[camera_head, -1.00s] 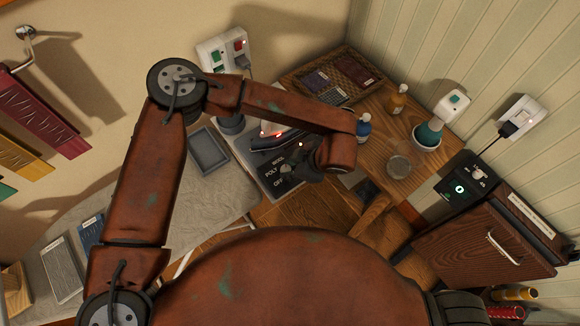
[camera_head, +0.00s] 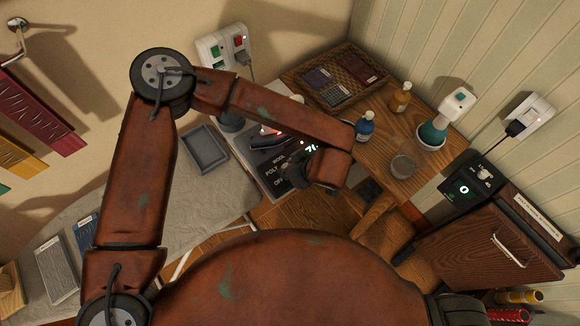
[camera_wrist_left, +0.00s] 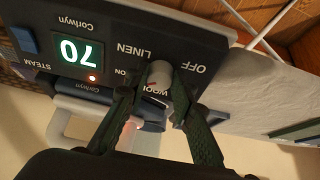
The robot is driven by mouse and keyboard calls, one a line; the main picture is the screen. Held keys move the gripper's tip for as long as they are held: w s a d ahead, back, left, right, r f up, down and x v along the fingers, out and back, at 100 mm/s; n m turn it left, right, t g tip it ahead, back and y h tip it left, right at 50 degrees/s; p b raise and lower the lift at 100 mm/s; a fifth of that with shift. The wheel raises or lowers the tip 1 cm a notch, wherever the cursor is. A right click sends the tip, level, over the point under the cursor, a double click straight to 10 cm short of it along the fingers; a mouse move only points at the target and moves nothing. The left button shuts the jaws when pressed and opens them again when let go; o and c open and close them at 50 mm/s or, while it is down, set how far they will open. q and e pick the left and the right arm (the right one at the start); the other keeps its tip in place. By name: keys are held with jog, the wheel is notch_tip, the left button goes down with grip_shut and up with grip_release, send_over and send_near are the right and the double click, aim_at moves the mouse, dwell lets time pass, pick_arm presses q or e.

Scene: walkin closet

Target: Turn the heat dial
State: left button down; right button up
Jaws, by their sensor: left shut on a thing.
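The heat dial (camera_wrist_left: 160,74) is a pale knob on a dark control panel (camera_wrist_left: 125,32) marked OFF, LINEN and WOOL in the left wrist view. A lit display (camera_wrist_left: 79,51) beside it reads 70, with a small orange light below. My left gripper (camera_wrist_left: 156,93) has a finger on each side of the dial and is shut on it. In the head view the panel (camera_head: 271,172) lies under my left wrist, which hides the dial; the gripper (camera_head: 300,172) is mostly hidden too. My right gripper is not in view.
A blue Corlwyn iron (camera_wrist_left: 80,88) is beside the panel. Blue (camera_head: 364,127) and amber (camera_head: 401,98) bottles and a glass (camera_head: 403,167) stand to the right. A separate black unit (camera_head: 466,188) with a knob reads 0. A grey tray (camera_head: 205,150) lies left.

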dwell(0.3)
pick_arm(q)
jog(key=c, duration=1.6)
grip_release()
jog(key=v, duration=1.2)
